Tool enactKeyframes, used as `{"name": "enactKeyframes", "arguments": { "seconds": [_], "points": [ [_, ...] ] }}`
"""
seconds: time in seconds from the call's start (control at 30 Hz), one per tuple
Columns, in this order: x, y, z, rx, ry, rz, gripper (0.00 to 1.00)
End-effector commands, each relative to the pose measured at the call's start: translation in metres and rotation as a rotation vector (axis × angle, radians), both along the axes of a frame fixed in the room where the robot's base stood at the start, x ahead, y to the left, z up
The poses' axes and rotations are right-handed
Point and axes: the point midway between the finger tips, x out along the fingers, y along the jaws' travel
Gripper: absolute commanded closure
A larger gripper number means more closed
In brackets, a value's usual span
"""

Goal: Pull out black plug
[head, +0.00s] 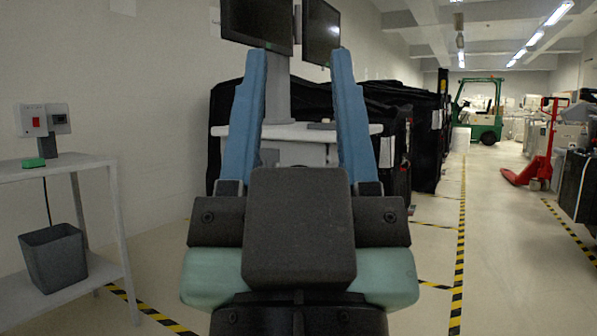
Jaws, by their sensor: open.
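My gripper (299,55) fills the middle of the head view, with two long blue fingers spread apart and pointing forward. It is open, and nothing is held between the fingers. I cannot make out a black plug for certain. On the table at the left stands a grey box with a red switch (37,123), joined to a second grey unit (59,119) on a dark stand. A small green piece (34,162) lies in front of it. A thin dark cable (47,200) hangs below the tabletop. My gripper is well right of these.
A grey table (66,167) stands at the left, with a dark grey bin (53,257) on its lower shelf. Ahead, a white cart (372,129) with monitors stands by black-covered carts (428,150). A red pallet jack (537,165) and green forklift (483,121) are farther right. The right aisle floor is clear.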

Motion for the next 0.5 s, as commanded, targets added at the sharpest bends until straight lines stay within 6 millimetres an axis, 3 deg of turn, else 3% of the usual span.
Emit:
{"name": "enactKeyframes", "arguments": {
  "seconds": [0.03,0.2,0.33,0.5],
  "points": [
    [0.0,0.0,0.037,0.0,-0.001,0.0,0.5],
    [0.0,0.0,0.094,0.0,-0.001,0.0,0.5],
    [0.0,0.0,0.121,0.0,-0.001,0.0,0.5],
    [0.0,0.0,0.129,0.0,0.0,0.0,0.5]
  ]
}}
